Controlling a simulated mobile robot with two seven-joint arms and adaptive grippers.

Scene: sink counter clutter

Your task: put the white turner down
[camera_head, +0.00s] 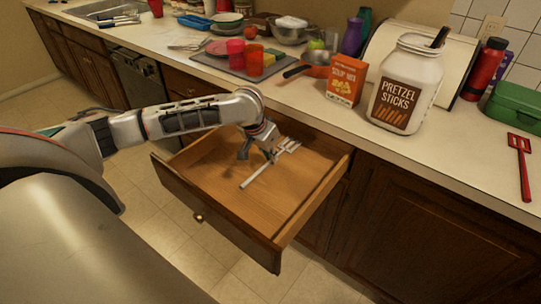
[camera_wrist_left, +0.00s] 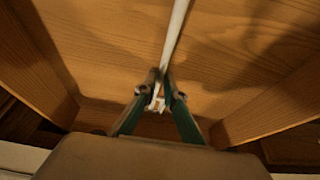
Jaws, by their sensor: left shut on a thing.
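The white turner (camera_head: 256,175) is in the open wooden drawer (camera_head: 222,212), its slotted head toward the counter and its handle toward the drawer front. My left gripper (camera_head: 266,155) reaches down into the drawer and is shut on the turner. In the left wrist view the fingertips (camera_wrist_left: 161,97) close around the turner's thin white shaft (camera_wrist_left: 176,35), above the drawer's wooden floor (camera_wrist_left: 105,58). I cannot tell whether the turner touches the floor. My right gripper is not in view.
The drawer holds nothing else that I see. On the counter above are a soup mix box (camera_head: 345,80), a pretzel sticks jar (camera_head: 403,85), red cups (camera_head: 254,62) and a red turner (camera_head: 522,165).

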